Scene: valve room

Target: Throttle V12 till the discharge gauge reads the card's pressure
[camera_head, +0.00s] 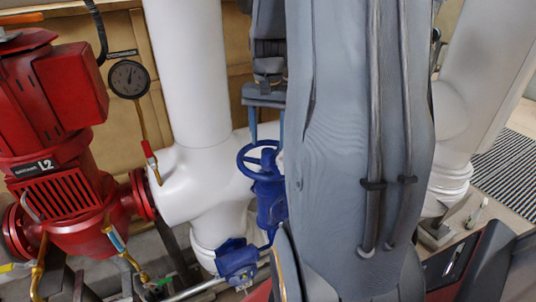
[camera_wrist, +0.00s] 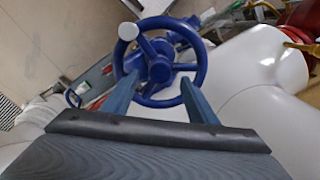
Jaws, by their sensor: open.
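A blue valve with a round spoked handwheel (camera_head: 258,161) stands at the white pipe, partly hidden behind my arm. The handwheel also shows in the wrist view (camera_wrist: 203,62), its stem end pointing toward the camera. No V12 tag is readable. My gripper (camera_head: 267,136) is open at the handwheel. In the wrist view its two fingertips (camera_wrist: 158,83) are spread over the near part of the wheel, either side of the hub; contact cannot be told. A round dial gauge (camera_head: 129,78) is at upper left; its reading is too small to tell. No card is recognisable.
A red pump marked L2 (camera_head: 62,190) stands at the left. A thick white pipe (camera_head: 188,75) rises beside the valve. A small red-handled valve (camera_head: 150,155) sits below the gauge. A second blue fitting (camera_head: 237,262) is lower down. Striped floor grating (camera_head: 505,170) shows at right.

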